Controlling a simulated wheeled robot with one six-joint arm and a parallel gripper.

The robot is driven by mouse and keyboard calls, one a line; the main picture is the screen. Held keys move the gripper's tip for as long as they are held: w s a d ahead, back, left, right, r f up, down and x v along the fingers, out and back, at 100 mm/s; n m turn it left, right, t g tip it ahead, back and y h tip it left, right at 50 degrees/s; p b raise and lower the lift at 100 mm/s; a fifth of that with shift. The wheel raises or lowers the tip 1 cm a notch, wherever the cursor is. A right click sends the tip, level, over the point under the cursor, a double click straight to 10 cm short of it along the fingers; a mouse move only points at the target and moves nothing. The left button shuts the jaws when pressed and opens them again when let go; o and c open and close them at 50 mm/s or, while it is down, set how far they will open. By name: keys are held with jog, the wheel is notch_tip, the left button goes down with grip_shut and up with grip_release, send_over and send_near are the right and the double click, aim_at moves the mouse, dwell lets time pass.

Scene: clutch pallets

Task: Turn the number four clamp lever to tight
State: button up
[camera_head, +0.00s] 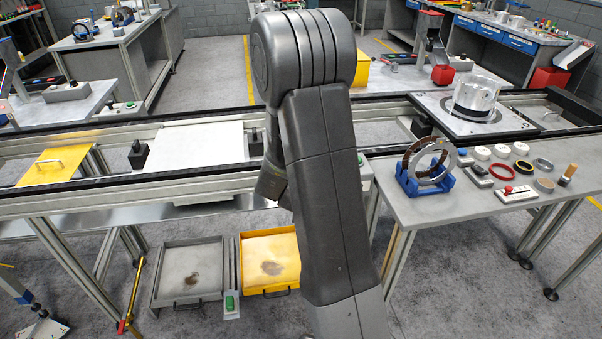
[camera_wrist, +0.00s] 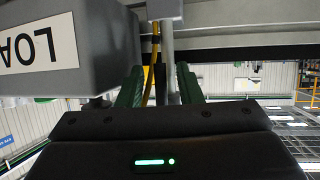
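My gripper (camera_wrist: 160,70) shows in the wrist view with its two green fingers apart. A slim grey bar (camera_wrist: 168,48) with a yellow strip beside it runs down into view between the fingers from a grey block at the top. I cannot tell whether this bar is a clamp lever or whether it touches the fingers. No number four marking can be read. In the head view my arm hides the gripper and part of the rail behind it.
A grey box (camera_wrist: 85,50) lettered "LOA", upside down, is close to the left finger. The conveyor rail (camera_head: 95,186) crosses the head view, with a white plate (camera_head: 200,145) on it. A side table (camera_head: 440,210) at right holds a blue-cradled ring (camera_head: 428,165) and small parts.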

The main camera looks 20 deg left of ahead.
jog(key=shift+s, duration=0.1)
jog(key=v, duration=1.3)
jog(key=shift+s+r+p, duration=0.15)
jog(key=shift+s+p, duration=0.1)
jog(key=shift+p, duration=0.1)
jog(key=shift+d, duration=0.1)
jog(key=x, duration=1.4)
jog(key=shift+b, duration=0.35)
jog(key=shift+s+d, duration=0.1)
jog(key=shift+s, duration=0.1)
